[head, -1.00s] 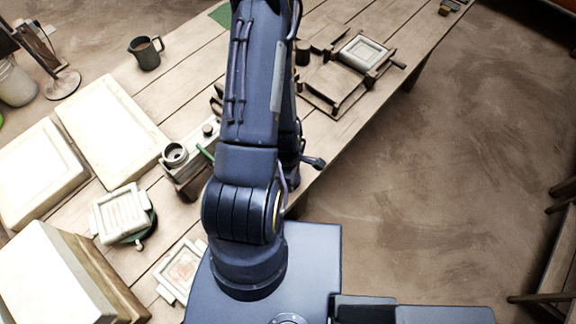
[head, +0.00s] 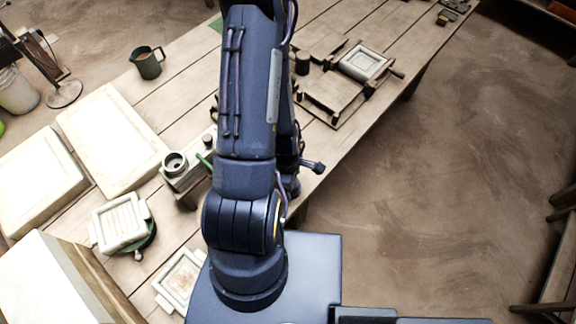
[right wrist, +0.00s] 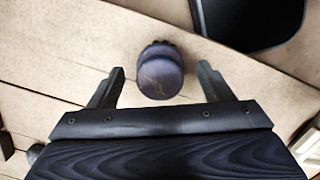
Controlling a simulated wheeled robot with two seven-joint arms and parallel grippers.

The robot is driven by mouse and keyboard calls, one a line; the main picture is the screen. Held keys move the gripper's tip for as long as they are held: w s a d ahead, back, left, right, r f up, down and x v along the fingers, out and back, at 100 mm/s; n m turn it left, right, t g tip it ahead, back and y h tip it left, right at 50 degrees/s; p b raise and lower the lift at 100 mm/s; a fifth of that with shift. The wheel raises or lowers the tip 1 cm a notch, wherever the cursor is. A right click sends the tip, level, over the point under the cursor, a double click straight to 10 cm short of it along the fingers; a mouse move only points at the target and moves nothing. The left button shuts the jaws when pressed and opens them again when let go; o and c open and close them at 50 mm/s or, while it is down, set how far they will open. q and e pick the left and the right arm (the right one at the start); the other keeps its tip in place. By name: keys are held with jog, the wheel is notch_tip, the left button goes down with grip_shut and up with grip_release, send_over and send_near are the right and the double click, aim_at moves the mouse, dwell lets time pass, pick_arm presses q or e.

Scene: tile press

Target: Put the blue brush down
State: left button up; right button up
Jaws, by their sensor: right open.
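A dark blue, round-topped piece, which looks like the blue brush (right wrist: 160,72), stands on the wooden table in the right wrist view. Its lower edge looks ridged. My right gripper (right wrist: 161,80) is open, with one finger on each side of the brush and a visible gap to both. In the head view my own arm covers the middle of the table, and I cannot make out the right gripper or the brush there. My left gripper is in neither view.
The table (head: 185,90) holds a dark mug (head: 147,62), pale slabs (head: 112,138), a tile mould (head: 120,222), another framed tile (head: 181,280) and a wooden press (head: 333,98) with a pale tile frame (head: 364,62). A small dark cylinder (head: 302,62) stands beside the press.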

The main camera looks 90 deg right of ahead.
jog(key=r, duration=0.6)
jog(key=w+r+p, duration=0.1)
jog(key=r, duration=0.2)
jog(key=shift+d+r, duration=0.1)
jog(key=shift+r, duration=0.05)
